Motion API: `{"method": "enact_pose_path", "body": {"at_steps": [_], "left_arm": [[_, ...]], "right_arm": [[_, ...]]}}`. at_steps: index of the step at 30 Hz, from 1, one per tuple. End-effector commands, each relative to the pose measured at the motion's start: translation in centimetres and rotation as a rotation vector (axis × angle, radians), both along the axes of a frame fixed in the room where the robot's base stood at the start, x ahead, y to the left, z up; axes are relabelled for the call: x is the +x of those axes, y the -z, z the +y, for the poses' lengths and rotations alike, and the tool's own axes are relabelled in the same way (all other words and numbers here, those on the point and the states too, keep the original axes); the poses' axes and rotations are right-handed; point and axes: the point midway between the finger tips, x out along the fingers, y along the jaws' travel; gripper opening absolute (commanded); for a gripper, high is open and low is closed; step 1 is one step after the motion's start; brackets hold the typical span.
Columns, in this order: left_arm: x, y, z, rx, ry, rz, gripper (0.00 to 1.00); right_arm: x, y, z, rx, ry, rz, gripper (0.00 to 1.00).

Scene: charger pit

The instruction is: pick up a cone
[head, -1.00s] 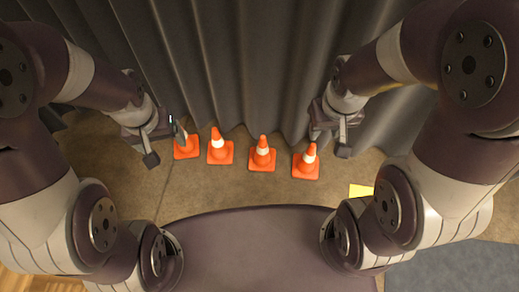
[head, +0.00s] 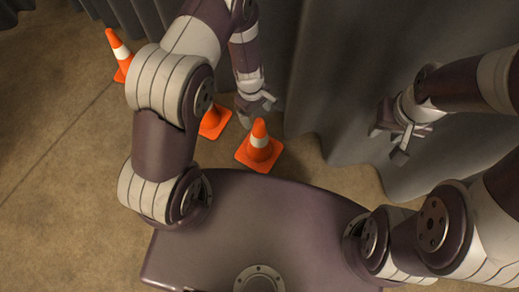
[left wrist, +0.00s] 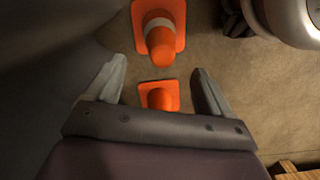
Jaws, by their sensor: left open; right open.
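Three orange cones with white bands show in the head view. One cone (head: 259,147) stands upright just below my left gripper (head: 257,108). A second cone (head: 214,122) is partly hidden behind my left arm, and a third (head: 121,56) stands at the upper left. In the left wrist view, the open, empty fingers of my left gripper (left wrist: 160,82) spread on either side of one cone (left wrist: 158,97). Another cone (left wrist: 160,38) is ahead of them. I cannot tell how high the fingers are above the cones. My right gripper (head: 388,144) is open and empty, away from the cones.
A dark grey curtain (head: 340,60) hangs behind the cones, close to both grippers. Bare brown floor (head: 60,180) lies open at the left. A wooden piece (left wrist: 298,172) shows at the lower right corner of the left wrist view.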

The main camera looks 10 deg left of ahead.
Motion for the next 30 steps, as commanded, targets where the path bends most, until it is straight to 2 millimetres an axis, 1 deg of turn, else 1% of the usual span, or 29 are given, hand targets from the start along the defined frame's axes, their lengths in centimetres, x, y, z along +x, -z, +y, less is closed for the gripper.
{"method": "enact_pose_path", "body": {"at_steps": [1,3,7,11,13,15,20,21,23,24,26,27,28,30], "left_arm": [[-0.2,2.2,-0.1,0.0,0.001,0.002,0.82],[-0.3,3.3,-0.3,0.0,0.003,0.002,0.82],[-0.4,4.6,-0.6,-0.001,0.004,0.001,0.82],[-0.9,7.2,-1.3,0.0,0.005,0.002,0.82],[-1.0,8.3,-1.5,0.0,0.004,0.002,0.82],[-1.0,8.5,-1.5,0.0,0.004,0.0,0.82],[-1.0,8.1,-1.5,0.0,0.004,0.0,0.82],[-1.0,8.1,-1.5,0.0,0.004,0.0,0.75],[-1.0,8.1,-1.5,0.0,0.004,0.0,0.56],[-1.0,8.1,-1.5,0.0,0.004,0.0,0.43],[-1.0,8.1,-1.5,-0.001,0.004,0.001,0.23],[-1.0,8.1,-1.5,-0.001,0.004,0.001,0.1],[-1.0,8.1,-1.5,-0.001,0.004,0.001,0.03],[-1.0,8.1,-1.5,0.0,0.004,0.0,0.03]], "right_arm": [[0.0,1.9,0.0,0.0,0.0,0.001,0.43],[0.0,2.6,0.0,0.0,0.0,0.001,0.43],[0.0,3.8,0.0,0.0,0.0,0.001,0.43],[0.0,6.5,0.0,0.0,0.0,0.001,0.43],[0.0,7.4,0.0,0.0,0.0,0.001,0.43],[0.0,7.6,0.0,0.0,0.0,0.001,0.43],[0.0,7.1,0.0,0.0,0.0,0.001,0.43],[0.0,7.1,0.0,0.0,0.0,0.001,0.43],[0.0,7.1,0.0,0.0,0.0,0.001,0.43],[0.0,7.1,0.0,0.0,0.0,0.001,0.43],[0.0,7.1,0.0,0.0,0.0,0.001,0.43],[0.0,7.1,0.0,0.0,0.0,0.001,0.43],[0.0,7.1,0.0,0.0,0.0,0.001,0.43],[0.0,7.1,0.0,0.0,0.0,0.001,0.43]]}}
